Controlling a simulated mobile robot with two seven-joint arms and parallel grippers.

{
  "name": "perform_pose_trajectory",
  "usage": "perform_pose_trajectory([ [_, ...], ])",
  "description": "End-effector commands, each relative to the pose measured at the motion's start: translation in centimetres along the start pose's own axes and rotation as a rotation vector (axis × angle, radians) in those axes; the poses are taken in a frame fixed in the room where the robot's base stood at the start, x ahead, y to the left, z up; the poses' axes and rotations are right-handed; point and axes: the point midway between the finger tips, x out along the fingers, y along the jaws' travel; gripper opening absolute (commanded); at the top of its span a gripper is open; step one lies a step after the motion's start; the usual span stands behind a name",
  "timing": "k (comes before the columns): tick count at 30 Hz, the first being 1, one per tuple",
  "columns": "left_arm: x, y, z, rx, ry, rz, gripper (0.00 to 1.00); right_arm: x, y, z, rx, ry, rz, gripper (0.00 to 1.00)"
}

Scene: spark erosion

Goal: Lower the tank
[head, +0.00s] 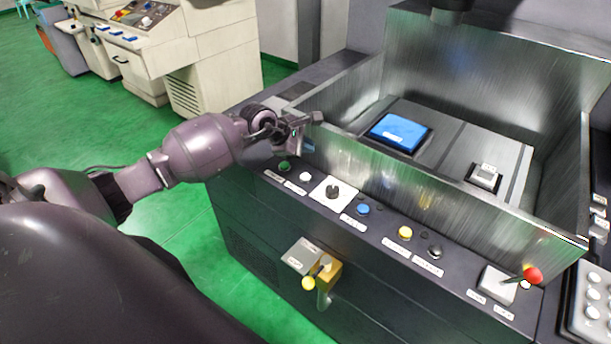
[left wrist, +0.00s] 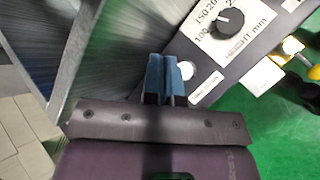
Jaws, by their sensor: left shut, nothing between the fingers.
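The tank (head: 450,205) has brushed metal walls standing raised around the work table. My left gripper (head: 307,147) is shut and empty, near the left end of the control strip, over the front edge by the tank's left front corner. A green button (head: 285,166) and a white button (head: 305,176) are just below it; I cannot tell whether it touches either. In the left wrist view its blue fingertips (left wrist: 166,70) are together beside the white button (left wrist: 187,70). A black rotary knob (left wrist: 229,22) is further right. My right gripper is not in view.
The strip also carries blue (head: 362,209), yellow (head: 405,232) and black (head: 435,251) buttons and a red-ball lever (head: 531,275). A yellow-knobbed lever (head: 308,283) sticks out of the front below. A blue block (head: 398,132) lies inside the tank. Green floor is free at left.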

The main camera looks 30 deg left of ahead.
Motion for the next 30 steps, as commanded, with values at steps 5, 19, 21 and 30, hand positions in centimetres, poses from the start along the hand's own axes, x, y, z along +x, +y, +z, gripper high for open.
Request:
perform_pose_trajectory([
  [5,1.6,-1.2,-1.2,-0.002,0.001,-0.002,0.0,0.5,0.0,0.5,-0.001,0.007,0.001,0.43],
  [19,4.8,-3.5,-3.5,0.0,0.001,0.0,0.0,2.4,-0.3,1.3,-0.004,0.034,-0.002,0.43],
  [21,4.9,-3.6,-3.6,0.0,0.001,0.0,0.0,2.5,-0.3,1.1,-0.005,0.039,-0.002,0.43],
  [30,4.8,-3.5,-3.5,0.0,0.0,0.0,0.0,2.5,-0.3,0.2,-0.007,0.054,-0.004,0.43],
])
